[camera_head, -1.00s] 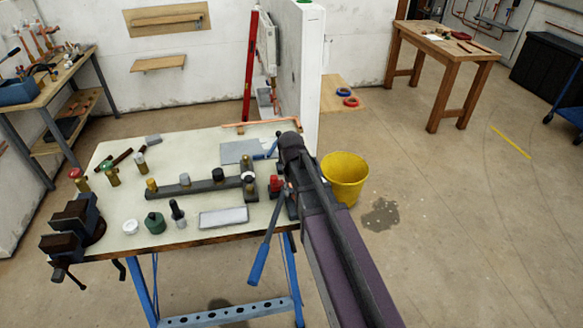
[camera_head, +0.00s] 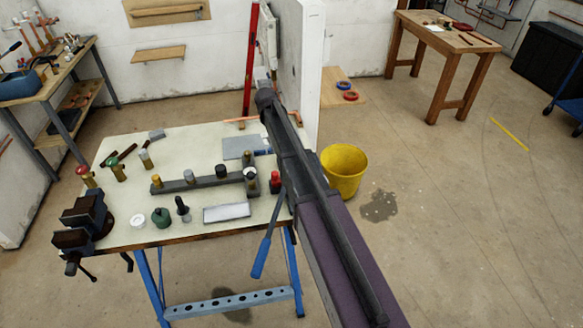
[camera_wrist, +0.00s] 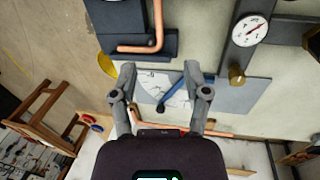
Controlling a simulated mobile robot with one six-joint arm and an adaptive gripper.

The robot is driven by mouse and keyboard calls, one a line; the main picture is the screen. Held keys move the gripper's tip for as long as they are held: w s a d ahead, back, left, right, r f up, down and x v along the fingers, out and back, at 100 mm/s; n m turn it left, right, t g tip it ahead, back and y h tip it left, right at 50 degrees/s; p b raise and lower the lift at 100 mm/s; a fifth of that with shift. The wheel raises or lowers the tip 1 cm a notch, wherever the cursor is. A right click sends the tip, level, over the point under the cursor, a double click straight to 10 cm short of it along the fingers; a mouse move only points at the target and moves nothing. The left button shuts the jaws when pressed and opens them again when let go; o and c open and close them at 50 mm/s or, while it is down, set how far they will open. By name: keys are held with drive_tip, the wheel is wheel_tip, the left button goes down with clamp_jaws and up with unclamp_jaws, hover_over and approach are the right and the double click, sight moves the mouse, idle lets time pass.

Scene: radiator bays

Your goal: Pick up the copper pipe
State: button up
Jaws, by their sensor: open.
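A copper pipe (camera_head: 238,121) lies along the back edge of the workbench, partly hidden by my arm. In the wrist view a copper pipe (camera_wrist: 222,135) runs behind my gripper, near the bench edge, partly covered by the wrist and right finger. A second, bent copper pipe (camera_wrist: 158,25) sits at a dark block at the top of the wrist view. My gripper (camera_wrist: 160,68) is open, its fingers wide apart and nothing between them. It is over the bench; in the head view my arm hides its fingers.
The workbench (camera_head: 205,155) holds a vise (camera_head: 82,218), a grey bar with fittings and several small parts. A grey sheet (camera_wrist: 250,92) with a blue-handled tool lies below the fingers. A white wall panel (camera_head: 307,75) stands behind the bench. A yellow bucket (camera_head: 345,170) is to the right.

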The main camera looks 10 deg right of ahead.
wheel_tip(320, 180, down, 8)
drive_tip(key=d+b, duration=0.1)
drive_tip(key=b, duration=0.7)
drive_tip(key=shift+d+f, duration=0.2)
drive_tip(key=shift+d, duration=0.15)
drive_tip(key=shift+f+b, duration=0.15)
drive_tip(key=shift+b, duration=0.25)
drive_tip(key=shift+d+f+b, duration=0.2)
drive_tip(key=shift+f+b, duration=0.6)
drive_tip(key=shift+d+f+b, duration=0.2)
drive_tip(key=shift+f+b, duration=0.55)
drive_tip(key=shift+f, duration=0.05)
drive_tip(key=shift+d+f+b, duration=0.2)
drive_tip(key=shift+f+b, duration=0.6)
drive_tip(key=shift+c, duration=0.2)
clamp_jaws()
